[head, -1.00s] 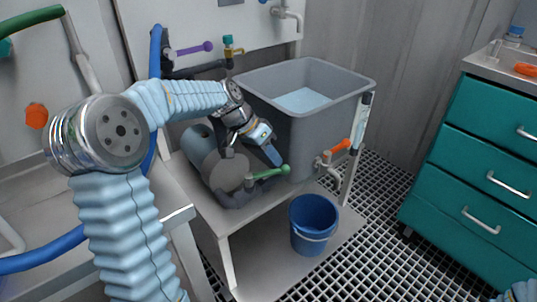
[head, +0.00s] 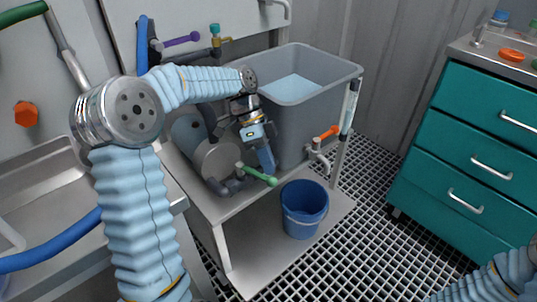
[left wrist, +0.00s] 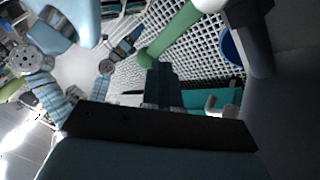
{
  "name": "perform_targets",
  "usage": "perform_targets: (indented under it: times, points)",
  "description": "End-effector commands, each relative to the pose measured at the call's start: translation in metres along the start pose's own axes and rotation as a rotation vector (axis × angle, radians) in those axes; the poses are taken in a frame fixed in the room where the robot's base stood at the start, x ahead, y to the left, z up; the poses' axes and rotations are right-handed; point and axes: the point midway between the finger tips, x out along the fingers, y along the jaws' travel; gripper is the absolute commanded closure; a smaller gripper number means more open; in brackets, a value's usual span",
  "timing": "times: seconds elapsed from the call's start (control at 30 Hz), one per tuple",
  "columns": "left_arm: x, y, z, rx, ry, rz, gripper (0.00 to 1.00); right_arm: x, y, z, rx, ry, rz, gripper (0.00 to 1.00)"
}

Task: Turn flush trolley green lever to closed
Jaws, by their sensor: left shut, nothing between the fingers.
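The green lever (head: 258,174) sits on the dark pipe valve at the front of the flush trolley (head: 240,203). Its handle points right and slightly down in the head view. The lever also shows in the left wrist view (left wrist: 171,36), just beyond my fingers. My left gripper (head: 267,165) is shut and empty, pointing down, with its fingertips right at the handle. Whether they touch it I cannot tell. In the left wrist view the closed fingers (left wrist: 165,85) show dark. My right forearm enters at the lower right of the head view; its gripper is out of view.
A grey tank (head: 305,125) with pale liquid stands behind the gripper, and a grey cylinder (head: 215,158) lies left of it. An orange lever (head: 329,132) is close on the right. A blue bucket (head: 303,210) stands on the lower shelf. Teal drawers (head: 470,150) stand at right.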

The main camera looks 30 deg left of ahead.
Motion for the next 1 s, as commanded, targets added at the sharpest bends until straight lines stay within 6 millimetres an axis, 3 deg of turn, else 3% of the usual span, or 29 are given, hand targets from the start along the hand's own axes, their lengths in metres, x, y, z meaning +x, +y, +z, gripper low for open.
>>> perform_targets:
  times: [0.4,1.0]
  points:
    - [0.005,0.015,0.006,0.181,-0.088,0.087,1.00,-0.007,-0.005,0.002,-0.004,-0.004,-0.004,0.29]
    - [0.006,0.018,0.007,0.216,-0.105,0.102,1.00,-0.008,-0.006,0.002,-0.004,-0.005,-0.004,0.29]
